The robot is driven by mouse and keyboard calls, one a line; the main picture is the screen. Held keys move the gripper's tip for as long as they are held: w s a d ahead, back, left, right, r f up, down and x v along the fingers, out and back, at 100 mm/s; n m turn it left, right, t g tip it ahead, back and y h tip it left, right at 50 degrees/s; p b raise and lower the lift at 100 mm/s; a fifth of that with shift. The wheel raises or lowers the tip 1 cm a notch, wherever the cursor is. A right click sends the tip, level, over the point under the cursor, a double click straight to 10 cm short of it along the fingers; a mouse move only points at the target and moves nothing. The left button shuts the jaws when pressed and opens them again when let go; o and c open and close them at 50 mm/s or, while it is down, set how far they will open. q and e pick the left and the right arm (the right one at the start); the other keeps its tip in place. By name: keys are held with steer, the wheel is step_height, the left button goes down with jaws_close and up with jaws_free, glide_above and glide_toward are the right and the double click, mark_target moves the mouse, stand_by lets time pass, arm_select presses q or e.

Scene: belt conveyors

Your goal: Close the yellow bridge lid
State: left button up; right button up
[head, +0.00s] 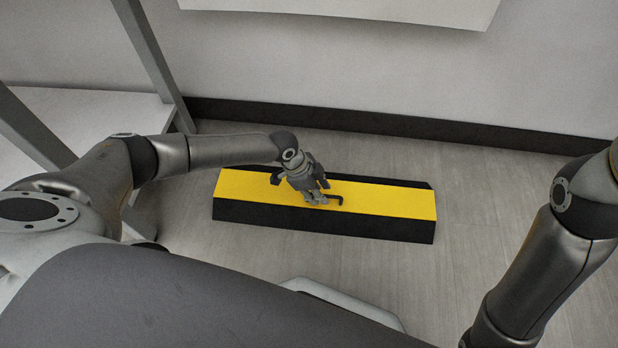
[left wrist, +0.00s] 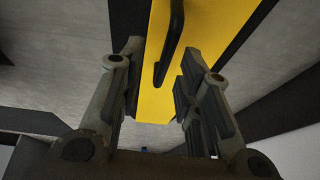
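The yellow bridge lid (head: 385,199) is a long yellow strip lying flat along the top of a low black base (head: 320,220) on the floor. My left gripper (head: 318,193) is just above the lid, left of its middle, beside a black handle (head: 337,199). In the left wrist view, the fingers of my left gripper (left wrist: 160,65) are apart, with the lid (left wrist: 205,35) beyond them. The handle (left wrist: 172,45) shows between the fingers; whether a finger touches it I cannot tell. My right gripper is out of view; only its arm shows at the right.
A grey wall (head: 370,70) with a dark skirting strip (head: 400,124) runs behind the bridge. A white table or frame (head: 90,115) stands at the left. The wooden floor (head: 480,190) right of the bridge is clear.

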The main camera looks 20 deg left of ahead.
arm_select(q)
steer(key=v, duration=1)
steer(key=shift+r, duration=0.1)
